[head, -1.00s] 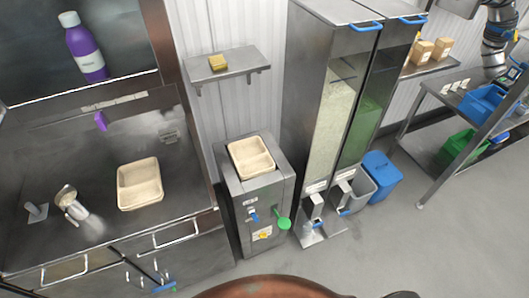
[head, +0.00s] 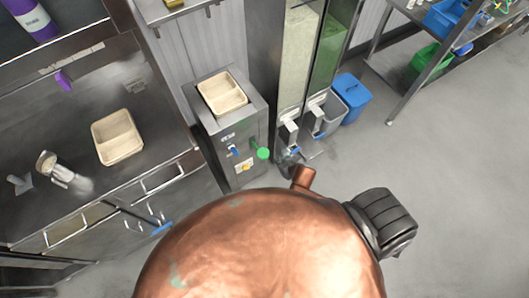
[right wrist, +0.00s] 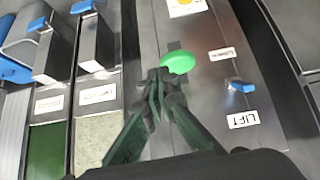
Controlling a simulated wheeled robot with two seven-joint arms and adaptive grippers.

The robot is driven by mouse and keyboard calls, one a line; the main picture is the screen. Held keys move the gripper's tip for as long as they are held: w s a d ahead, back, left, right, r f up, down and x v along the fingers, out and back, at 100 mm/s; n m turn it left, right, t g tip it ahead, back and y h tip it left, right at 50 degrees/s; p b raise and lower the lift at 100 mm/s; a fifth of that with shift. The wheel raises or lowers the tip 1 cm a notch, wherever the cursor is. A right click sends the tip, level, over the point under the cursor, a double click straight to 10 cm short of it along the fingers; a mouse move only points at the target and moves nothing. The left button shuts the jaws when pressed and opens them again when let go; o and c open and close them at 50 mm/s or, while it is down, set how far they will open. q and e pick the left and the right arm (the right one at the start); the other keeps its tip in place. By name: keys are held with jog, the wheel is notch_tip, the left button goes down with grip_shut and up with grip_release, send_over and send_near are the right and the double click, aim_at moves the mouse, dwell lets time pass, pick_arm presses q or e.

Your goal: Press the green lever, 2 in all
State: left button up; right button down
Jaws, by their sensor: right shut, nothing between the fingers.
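The green lever (head: 263,153) has a round green knob on the front of a grey machine (head: 200,118), with a beige tray (head: 222,92) on top. In the right wrist view the green knob (right wrist: 178,62) lies just beyond and slightly right of the fingertips of my right gripper (right wrist: 160,76). The fingers are shut and empty. I cannot tell whether they touch the knob. In the head view my copper right arm fills the lower middle and hides most of that gripper. My left gripper is not in view.
Tall dispensers (head: 296,62) with blue-handled spouts stand right of the machine. A grey bin and a blue bin (head: 352,98) are beside them. A steel counter on the left holds another beige tray (head: 117,137). A blue lever (right wrist: 242,86) sits near the LIFT label.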

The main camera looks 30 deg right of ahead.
notch_tip(320, 180, up, 7)
jog(key=w+a, duration=0.1)
jog(key=a, duration=0.1)
jog(key=shift+a+f+t, duration=0.15)
jog(key=shift+a+t, duration=0.25)
jog(key=shift+w, duration=0.15)
send_over(262, 152)
jog(key=s, duration=0.2)
notch_tip(262, 152, down, 7)
jog(key=shift+s+d+f+b, duration=0.1)
jog(key=shift+s+b, duration=0.05)
jog(key=shift+b, duration=0.2)
notch_tip(262, 152, down, 2)
jog(key=shift+f, duration=0.95)
jog(key=shift+s+f+y+b, duration=0.1)
jog(key=shift+y+b, duration=0.2)
jog(key=shift+b, duration=0.1)
